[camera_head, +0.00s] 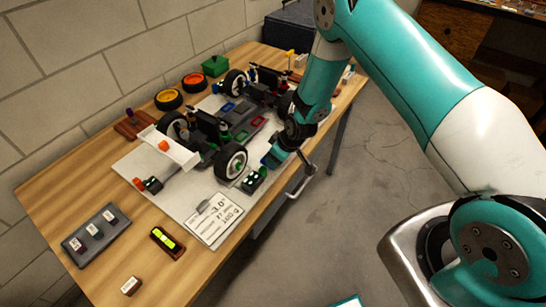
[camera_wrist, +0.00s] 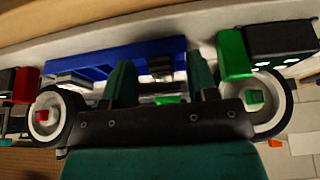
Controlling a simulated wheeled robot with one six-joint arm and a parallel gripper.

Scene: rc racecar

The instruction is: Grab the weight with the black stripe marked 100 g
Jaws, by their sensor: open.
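A grey tray (camera_head: 97,236) lies at the near left of the table, with several small dark pieces with white labels in it. A separate small block (camera_head: 131,286) with a white top lies near the front edge. The labels are too small to read, so I cannot tell which weight has the black stripe marked 100 g. My gripper (camera_wrist: 162,86) is open. In the head view, my gripper (camera_head: 270,159) is beside the right side of the car, far from the tray. In the wrist view, no labelled weight can be made out.
The racecar chassis (camera_head: 208,156) stands on a pale board, its wheels close to my gripper. Orange (camera_head: 193,82) and yellow (camera_head: 168,99) rings lie along the wall.

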